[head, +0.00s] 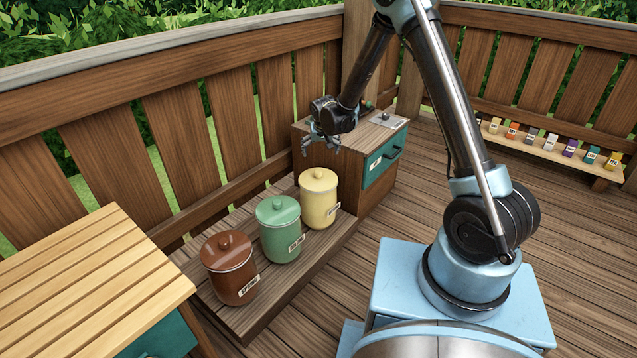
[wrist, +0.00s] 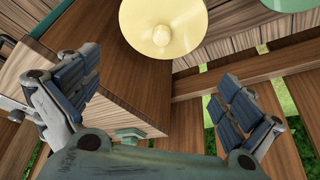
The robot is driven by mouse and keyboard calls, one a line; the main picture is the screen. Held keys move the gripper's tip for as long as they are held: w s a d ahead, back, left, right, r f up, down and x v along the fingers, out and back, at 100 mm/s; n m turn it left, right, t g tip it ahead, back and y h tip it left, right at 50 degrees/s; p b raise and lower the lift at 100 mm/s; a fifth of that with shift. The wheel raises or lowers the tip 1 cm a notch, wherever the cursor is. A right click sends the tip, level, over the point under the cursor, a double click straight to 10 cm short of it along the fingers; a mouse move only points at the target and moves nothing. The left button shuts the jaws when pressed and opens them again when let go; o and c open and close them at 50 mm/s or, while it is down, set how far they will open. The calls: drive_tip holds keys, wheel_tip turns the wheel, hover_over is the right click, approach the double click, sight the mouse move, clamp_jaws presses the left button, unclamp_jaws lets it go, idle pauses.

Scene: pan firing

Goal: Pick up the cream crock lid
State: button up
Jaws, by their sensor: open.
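The cream crock (head: 319,205) stands upright on a low wooden platform, at the right end of a row of three crocks. Its cream lid (head: 319,178) sits on top with a small round knob. In the wrist view the cream lid (wrist: 163,26) is at the top centre, cut by the frame's edge, with its knob showing. My gripper (head: 322,148) is above and slightly behind the cream crock in the head view, apart from the lid. In the wrist view my gripper (wrist: 165,105) has its two blue-padded fingers spread wide with nothing between them.
A green crock (head: 279,230) and a brown crock (head: 230,268) stand left of the cream one on the platform (head: 275,303). A wooden cabinet (head: 345,180) with a teal drawer (head: 382,162) stands close behind. A slatted bench (head: 80,280) is at left; several small jars line a far shelf (head: 548,150).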

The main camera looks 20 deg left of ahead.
sight(318, 171)
drive_tip(key=x, duration=1.6)
drive_tip(key=shift+w+f, duration=0.2)
drive_tip(key=shift+f, duration=0.2)
clamp_jaws()
